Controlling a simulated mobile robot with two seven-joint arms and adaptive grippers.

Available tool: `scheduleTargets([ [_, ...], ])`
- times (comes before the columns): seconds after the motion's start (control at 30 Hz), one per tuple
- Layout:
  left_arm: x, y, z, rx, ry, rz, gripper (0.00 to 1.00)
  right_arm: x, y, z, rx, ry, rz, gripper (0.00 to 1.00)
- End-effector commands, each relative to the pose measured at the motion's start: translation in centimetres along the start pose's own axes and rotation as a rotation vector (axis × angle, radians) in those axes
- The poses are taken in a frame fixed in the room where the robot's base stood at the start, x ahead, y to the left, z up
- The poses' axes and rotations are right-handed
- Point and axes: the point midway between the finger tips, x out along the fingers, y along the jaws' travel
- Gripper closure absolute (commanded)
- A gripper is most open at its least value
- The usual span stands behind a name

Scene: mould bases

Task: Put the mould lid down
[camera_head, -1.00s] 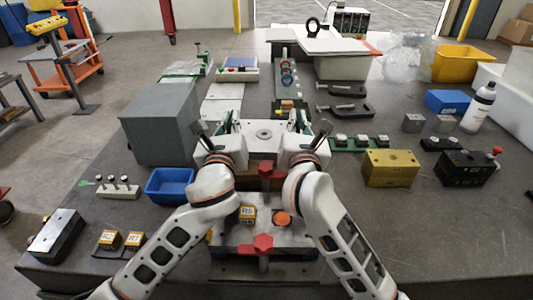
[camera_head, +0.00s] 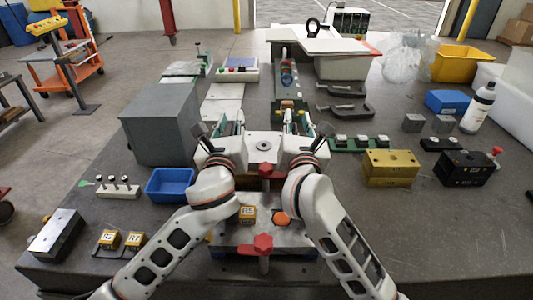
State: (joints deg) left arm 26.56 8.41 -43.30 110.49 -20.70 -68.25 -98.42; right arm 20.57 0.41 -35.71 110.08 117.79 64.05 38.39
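The mould lid (camera_head: 264,146) is a pale grey plate with a round ring and hole in its middle. It is level between my two grippers, at the centre of the head view. My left gripper (camera_head: 232,126) is at its left end and my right gripper (camera_head: 296,122) at its right end. Both seem shut on it, though the wrists hide most of the contact.
Nearer me is a metal plate (camera_head: 228,236) with red clamp knobs (camera_head: 263,243), a yellow block (camera_head: 247,214) and an orange disc (camera_head: 282,217). A grey box (camera_head: 160,125) and blue bin (camera_head: 170,184) stand left. A brass block (camera_head: 390,167) and black block (camera_head: 466,168) stand right.

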Motion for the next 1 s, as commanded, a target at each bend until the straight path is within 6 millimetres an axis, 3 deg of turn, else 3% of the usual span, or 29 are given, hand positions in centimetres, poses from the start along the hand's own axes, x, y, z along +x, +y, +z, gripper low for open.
scheduleTargets([
  [0.27,-1.2,-0.1,0.0,-0.001,0.0,-0.003,0.76,0.0,0.0,0.0,0.0,0.0,0.0,0.76],
  [0.7,-9.5,0.0,0.0,-0.002,0.002,-0.001,0.76,0.0,0.0,0.0,0.0,0.0,0.0,0.76],
  [1.0,-12.0,0.0,0.0,0.0,0.0,0.0,0.76,-0.3,0.0,0.0,0.001,0.0,0.001,0.76],
])
